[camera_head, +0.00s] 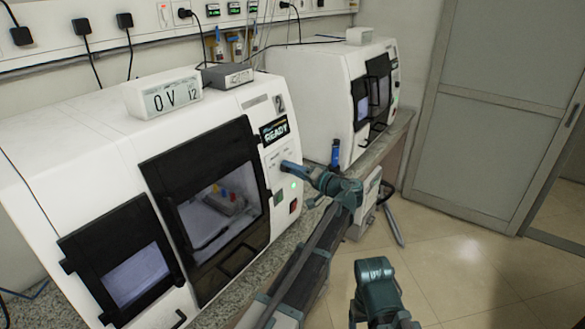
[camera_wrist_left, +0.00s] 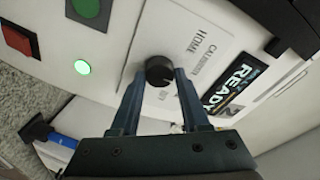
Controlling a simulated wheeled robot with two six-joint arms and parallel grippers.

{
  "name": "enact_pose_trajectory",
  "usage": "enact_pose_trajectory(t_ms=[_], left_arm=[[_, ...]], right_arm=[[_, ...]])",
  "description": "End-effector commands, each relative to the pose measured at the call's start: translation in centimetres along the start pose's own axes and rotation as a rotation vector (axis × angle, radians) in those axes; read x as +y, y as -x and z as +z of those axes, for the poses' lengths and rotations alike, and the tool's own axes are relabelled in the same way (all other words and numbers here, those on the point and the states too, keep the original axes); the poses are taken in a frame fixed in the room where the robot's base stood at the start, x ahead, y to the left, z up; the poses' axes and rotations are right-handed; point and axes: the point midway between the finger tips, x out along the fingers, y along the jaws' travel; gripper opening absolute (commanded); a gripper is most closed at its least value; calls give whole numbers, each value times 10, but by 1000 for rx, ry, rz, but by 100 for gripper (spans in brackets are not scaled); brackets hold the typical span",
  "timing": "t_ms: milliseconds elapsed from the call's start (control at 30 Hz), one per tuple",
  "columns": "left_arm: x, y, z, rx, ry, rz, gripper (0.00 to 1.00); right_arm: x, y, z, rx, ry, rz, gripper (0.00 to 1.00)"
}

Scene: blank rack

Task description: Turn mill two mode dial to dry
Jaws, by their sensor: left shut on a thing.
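Mill two (camera_head: 105,150) is the near white machine, with a "2" and a lit READY screen (camera_head: 274,130) on its front. My left gripper (camera_head: 287,166) is at its control panel. In the left wrist view the mode dial (camera_wrist_left: 158,69) is a round black knob between the two fingertips of my left gripper (camera_wrist_left: 160,82), which is shut on it. The panel lettering by the dial includes HOME; the rest is hard to read. Which mode the dial points at cannot be told. In the head view the gripper covers the dial.
A green-lit button (camera_wrist_left: 82,67) and a red button (camera_wrist_left: 17,39) sit near the dial. A blue-handled tool (camera_head: 335,154) stands between the mills. A second white mill (camera_head: 315,85) is behind. Open floor (camera_head: 460,265) lies to the right.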

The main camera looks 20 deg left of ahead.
Motion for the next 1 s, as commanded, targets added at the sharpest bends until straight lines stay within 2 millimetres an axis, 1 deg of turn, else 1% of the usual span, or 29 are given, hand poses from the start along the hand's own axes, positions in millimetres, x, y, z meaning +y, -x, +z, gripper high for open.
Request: enact_pose_trajectory(t_ms=[700, 1000], left_arm=[[-1, 0, -2, 3, -663, 102, 0], [-1, 0, -2, 2, -880, 134, 0]], right_arm=[[2, 23, 1, 0, 0, 0, 75], [3, 29, 2, 0, 0, 0, 75]])
